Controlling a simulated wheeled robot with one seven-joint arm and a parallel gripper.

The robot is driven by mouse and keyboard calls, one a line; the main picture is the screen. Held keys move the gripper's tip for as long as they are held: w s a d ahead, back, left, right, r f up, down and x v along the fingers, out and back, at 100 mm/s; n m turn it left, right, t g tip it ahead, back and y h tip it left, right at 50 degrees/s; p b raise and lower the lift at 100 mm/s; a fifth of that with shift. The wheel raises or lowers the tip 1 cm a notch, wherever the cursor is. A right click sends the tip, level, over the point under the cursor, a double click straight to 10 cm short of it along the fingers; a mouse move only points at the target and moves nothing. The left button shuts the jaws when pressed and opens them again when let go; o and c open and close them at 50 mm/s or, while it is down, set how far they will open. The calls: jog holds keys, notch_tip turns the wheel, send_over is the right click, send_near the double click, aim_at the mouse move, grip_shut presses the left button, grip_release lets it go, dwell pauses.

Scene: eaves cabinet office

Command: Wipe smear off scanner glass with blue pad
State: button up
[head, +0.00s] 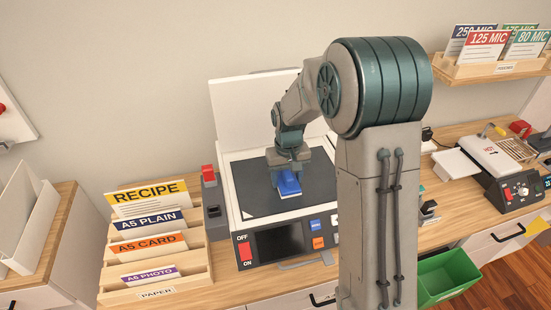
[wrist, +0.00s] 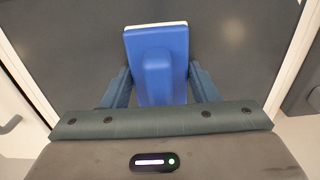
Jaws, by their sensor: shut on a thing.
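The scanner (head: 240,228) stands on the counter with its white lid (head: 240,115) raised behind it. Its dark glass (head: 256,192) faces up, and it also shows in the wrist view (wrist: 227,32). My gripper (head: 288,170) is over the glass, shut on the blue pad (head: 289,184). In the wrist view the blue pad (wrist: 156,50) sits between the two fingers, with a pale layer along its far edge. The pad is at or close to the glass; I cannot tell if it touches. I see no clear smear; my arm and the pad hide part of the glass.
A paper rack (head: 195,268) with labelled card slots stands left of the scanner. A laminator (head: 507,170) is at the right. A green bin (head: 447,275) is low at the right front. A shelf of pouches (head: 490,68) hangs at the upper right.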

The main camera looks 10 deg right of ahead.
jog(key=shift+s+a, duration=0.2)
jog(key=shift+a, duration=1)
jog(key=shift+a+r, duration=0.2)
jog(key=shift+r, duration=0.1)
jog(key=shift+r+p, duration=2.35)
jog(key=shift+r, duration=1.55)
